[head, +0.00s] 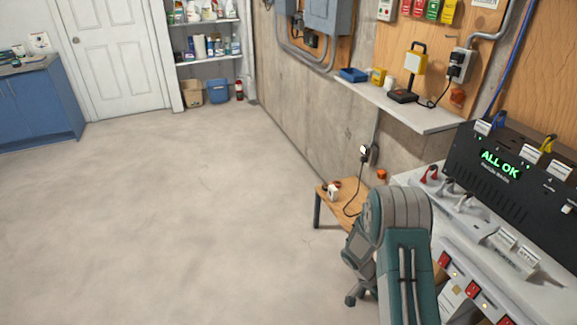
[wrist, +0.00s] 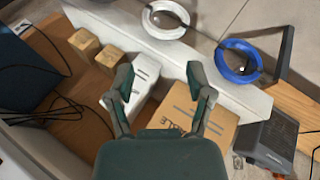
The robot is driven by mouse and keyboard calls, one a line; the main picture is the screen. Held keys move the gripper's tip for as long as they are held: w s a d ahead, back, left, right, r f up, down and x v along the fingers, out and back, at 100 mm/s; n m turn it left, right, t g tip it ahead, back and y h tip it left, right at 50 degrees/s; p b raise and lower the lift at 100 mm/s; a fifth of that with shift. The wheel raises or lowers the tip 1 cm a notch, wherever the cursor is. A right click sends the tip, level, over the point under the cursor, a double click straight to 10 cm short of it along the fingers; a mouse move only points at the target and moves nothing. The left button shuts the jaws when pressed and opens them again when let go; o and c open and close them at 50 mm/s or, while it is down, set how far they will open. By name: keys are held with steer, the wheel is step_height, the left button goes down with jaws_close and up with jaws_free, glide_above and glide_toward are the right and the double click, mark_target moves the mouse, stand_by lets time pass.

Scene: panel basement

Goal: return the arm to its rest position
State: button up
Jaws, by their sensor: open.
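My arm (head: 407,270) shows in the head view at the lower right, a teal link with a grey rounded joint, bent beside the workbench. The far end of the arm is mostly hidden behind that joint, so the jaws cannot be made out there. In the wrist view my gripper (wrist: 160,90) is open, its two teal fingers spread apart with nothing held between them. Beyond the fingers are a white box (wrist: 145,80) and a cardboard box (wrist: 205,115); I cannot tell whether the fingers touch them.
A black panel reading ALL OK (head: 500,162) stands on the workbench at right. A small wooden table (head: 325,197) is left of my arm. Wooden blocks (wrist: 85,43), a blue ring (wrist: 238,60) and a white ring (wrist: 165,18) show in the wrist view. The floor at left is clear.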

steer(key=s+a+r+n+t+y, duration=0.1)
steer(key=s+a+r+n+t, duration=0.15)
steer(key=r, duration=1.15)
steer(key=s+a+r+n+t+y, duration=0.1)
steer(key=a+r, duration=0.2)
steer(key=r, duration=1)
steer(key=s+a+r+n+t+y, duration=0.2)
steer(key=s+a+r+n, duration=0.1)
steer(key=s+r, duration=0.4)
steer(key=s+a+r+n+t+y, duration=0.2)
steer(key=s+a+r+n+t, duration=0.1)
steer(key=s+r, duration=0.4)
steer(key=s+a+n, duration=0.1)
steer(key=s, duration=0.2)
steer(key=shift+s+r, duration=0.35)
steer(key=shift+r, duration=0.05)
steer(key=shift+a+t, duration=0.1)
steer(key=shift+t, duration=0.15)
